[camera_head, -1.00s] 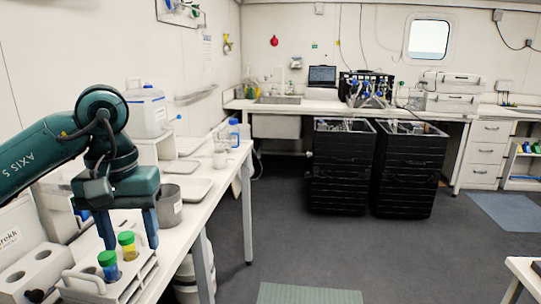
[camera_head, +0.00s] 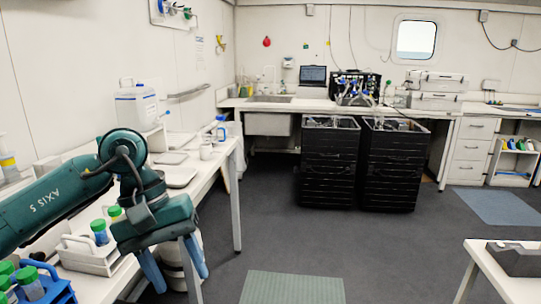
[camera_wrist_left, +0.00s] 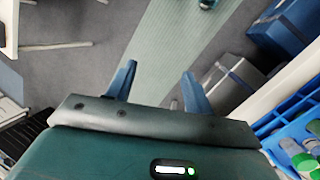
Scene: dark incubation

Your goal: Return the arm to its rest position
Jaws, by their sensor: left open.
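My left arm comes in from the left in the head view, over the near end of the left bench. My left gripper (camera_head: 174,270) is open and empty. Its two blue fingers point down beyond the bench's front edge, beside the bench leg. In the left wrist view the fingers (camera_wrist_left: 155,88) stand apart with only floor and a pale green mat behind them. My right gripper is not in view.
A white rack (camera_head: 85,257) with green-capped tubes stands on the bench left of the gripper. A blue rack (camera_head: 58,291) with several green-capped tubes is nearer. Black crate stacks (camera_head: 329,170) stand at the back. The middle floor is clear around a green mat (camera_head: 292,288).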

